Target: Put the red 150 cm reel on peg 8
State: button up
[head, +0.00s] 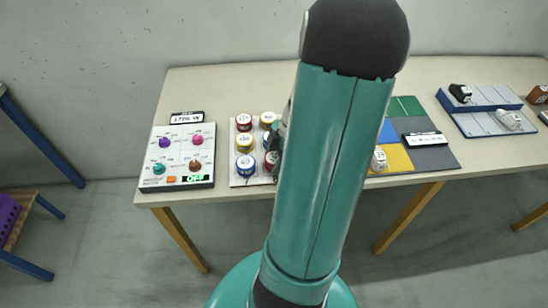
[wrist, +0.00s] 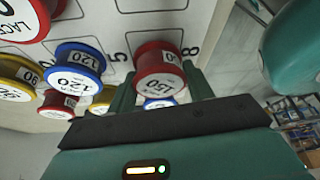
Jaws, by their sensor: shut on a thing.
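The red reel (wrist: 158,56) is between the fingers of my gripper (wrist: 160,86) in the wrist view. Its white face reads 150, and my gripper is shut on it. The reel is over the white peg board (wrist: 146,18), just beside the printed 8; the peg under it is hidden, so I cannot tell whether the reel is around it. In the head view the board (head: 236,178) is left of my arm, which hides the held reel and most of my gripper.
Blue 120 reels (wrist: 78,62), yellow reels (wrist: 14,78) and other red reels (wrist: 57,103) stand close by on the board. A control box (head: 178,158) with coloured knobs is left of it. Coloured mats (head: 400,160) and a grey-blue rack (head: 482,108) lie to the right.

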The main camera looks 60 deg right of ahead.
jog(key=shift+f, duration=0.5)
jog(key=o, duration=1)
jog(key=shift+c, duration=0.2)
